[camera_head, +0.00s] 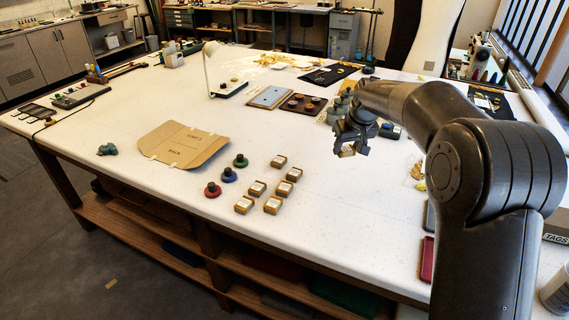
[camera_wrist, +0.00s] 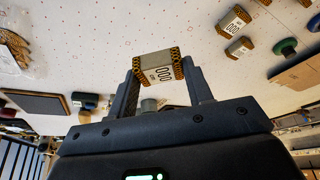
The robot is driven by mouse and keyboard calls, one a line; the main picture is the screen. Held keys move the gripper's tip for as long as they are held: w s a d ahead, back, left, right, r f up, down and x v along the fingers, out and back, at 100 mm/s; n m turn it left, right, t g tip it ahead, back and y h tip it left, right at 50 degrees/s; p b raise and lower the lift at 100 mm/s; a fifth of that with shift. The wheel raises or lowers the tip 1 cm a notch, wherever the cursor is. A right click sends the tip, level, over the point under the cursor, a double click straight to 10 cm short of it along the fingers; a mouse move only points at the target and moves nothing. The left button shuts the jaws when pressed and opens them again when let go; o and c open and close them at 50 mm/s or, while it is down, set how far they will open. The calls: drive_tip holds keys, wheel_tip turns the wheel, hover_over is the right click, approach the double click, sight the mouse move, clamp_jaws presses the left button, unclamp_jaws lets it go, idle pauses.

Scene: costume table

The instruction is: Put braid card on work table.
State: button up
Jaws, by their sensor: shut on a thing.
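My gripper (camera_head: 349,149) is over the white work table (camera_head: 350,210), right of the middle. In the wrist view its two fingers are shut on a braid card (camera_wrist: 158,68), a small block with a pale printed label and brown patterned braid at both ends. The held card (camera_head: 347,152) shows only as a small tan piece in the head view. It appears to be above the table top, apart from it. Several similar cards (camera_head: 257,188) lie grouped on the table to the left of the gripper; two also show in the wrist view (camera_wrist: 234,21).
Red, blue and green round-knobbed pieces (camera_head: 229,174) stand beside the loose cards. A brown pattern sheet (camera_head: 184,145) lies farther left. A dark tray (camera_head: 303,104) and a lamp (camera_head: 212,68) stand behind. The table is clear right of the loose cards, toward the front.

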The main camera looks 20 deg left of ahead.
drive_tip(key=s+a+n, duration=0.1)
drive_tip(key=s+a, duration=0.4)
drive_tip(key=a, duration=0.5)
approach(268, 175)
drive_tip(key=shift+w+a+f, duration=0.25)
drive_tip(key=shift+w+f, duration=0.4)
drive_tip(key=shift+w, duration=0.25)
drive_tip(key=shift+a+f, duration=0.3)
drive_tip(key=shift+a, duration=0.05)
drive_tip(key=shift+f, duration=1.85)
drive_tip(key=shift+f, duration=0.2)
drive_tip(key=o, duration=0.9)
drive_tip(key=shift+o, duration=0.2)
